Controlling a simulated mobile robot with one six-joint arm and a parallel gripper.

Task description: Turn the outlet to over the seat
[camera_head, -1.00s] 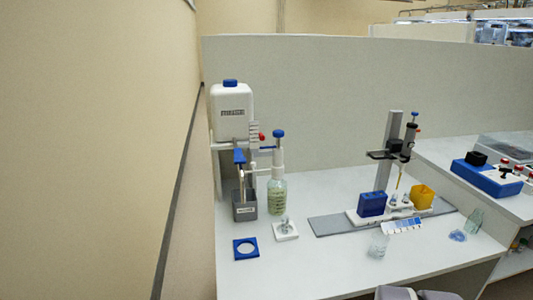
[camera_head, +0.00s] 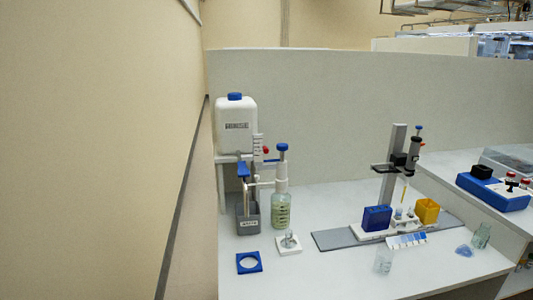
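A pump dispenser with a blue knob (camera_head: 282,147) sits on a clear bottle (camera_head: 281,210) of pale green liquid. Its thin white outlet (camera_head: 261,184) points left, with its tip near the grey box (camera_head: 248,225). A blue square plate with a round opening (camera_head: 249,263), which may be the seat, lies flat in front of the grey box and is empty. A white square base with a small clear piece (camera_head: 289,244) stands right of it. The outlet is not over either one. My gripper is not in view.
A white tank (camera_head: 236,126) stands on a frame behind the grey box. A stand with a pipette (camera_head: 394,170), a blue box (camera_head: 377,218), a yellow box (camera_head: 427,210) and a beaker (camera_head: 384,262) are to the right.

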